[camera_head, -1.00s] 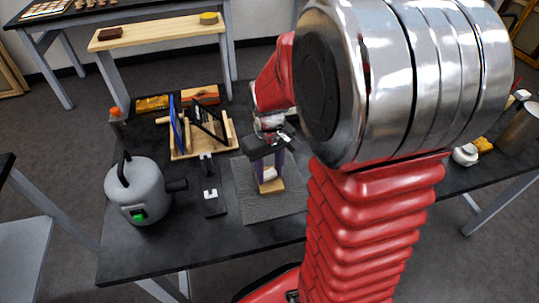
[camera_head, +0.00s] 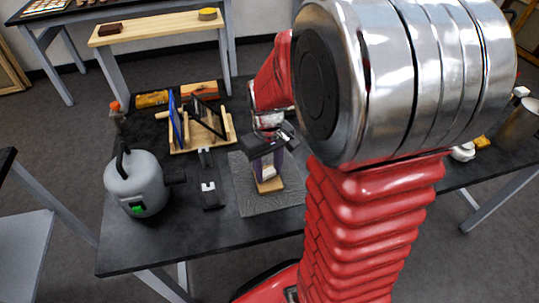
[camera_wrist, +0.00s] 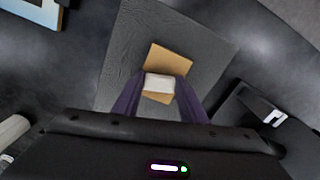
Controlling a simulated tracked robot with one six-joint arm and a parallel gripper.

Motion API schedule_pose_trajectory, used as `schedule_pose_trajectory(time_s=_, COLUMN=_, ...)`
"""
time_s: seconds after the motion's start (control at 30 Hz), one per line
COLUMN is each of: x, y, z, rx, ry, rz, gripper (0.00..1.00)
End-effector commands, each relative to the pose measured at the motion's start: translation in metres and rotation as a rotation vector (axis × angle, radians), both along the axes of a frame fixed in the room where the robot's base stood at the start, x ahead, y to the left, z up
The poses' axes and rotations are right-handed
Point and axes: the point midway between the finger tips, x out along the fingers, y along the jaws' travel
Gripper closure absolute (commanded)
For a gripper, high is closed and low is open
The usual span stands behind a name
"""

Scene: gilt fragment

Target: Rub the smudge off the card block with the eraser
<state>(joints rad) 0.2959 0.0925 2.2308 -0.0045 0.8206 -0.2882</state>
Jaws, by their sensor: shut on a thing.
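My gripper (camera_head: 268,170) reaches down over the grey mat (camera_head: 246,203) on the dark table. Its purple fingers are shut on a small white eraser (camera_wrist: 160,83), which also shows in the head view (camera_head: 269,173). The tan card block (camera_wrist: 171,58) lies on the mat (camera_wrist: 135,40) directly under the eraser; it shows in the head view too (camera_head: 272,186). The eraser covers the middle of the block. I cannot tell whether it touches the block, and no smudge can be made out.
A grey canister (camera_head: 135,188) with a nozzle stands left of the mat. A black stand (camera_head: 209,190) lies between them. A wooden rack (camera_head: 232,131) with dark and blue panels is behind. An orange-capped bottle (camera_head: 116,113) stands at the far left. The table's front left is clear.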

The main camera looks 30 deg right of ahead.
Motion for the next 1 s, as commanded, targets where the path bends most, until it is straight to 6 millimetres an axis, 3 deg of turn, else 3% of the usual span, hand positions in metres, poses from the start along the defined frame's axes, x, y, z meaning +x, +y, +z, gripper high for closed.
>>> schedule_pose_trajectory(time_s=0.13, x=-0.002, y=0.002, z=0.003, rx=0.0, ry=0.001, rz=0.001, gripper=0.9)
schedule_pose_trajectory(time_s=0.2, x=-0.001, y=0.004, z=0.021, rx=-0.001, ry=-0.004, rz=0.004, gripper=0.9)
schedule_pose_trajectory(time_s=0.8, x=0.0, y=0.008, z=0.072, rx=0.0, ry=-0.002, rz=0.014, gripper=0.9)
schedule_pose_trajectory(time_s=1.0, x=0.0, y=0.008, z=0.08, rx=0.0, ry=0.0, rz=0.015, gripper=0.9)
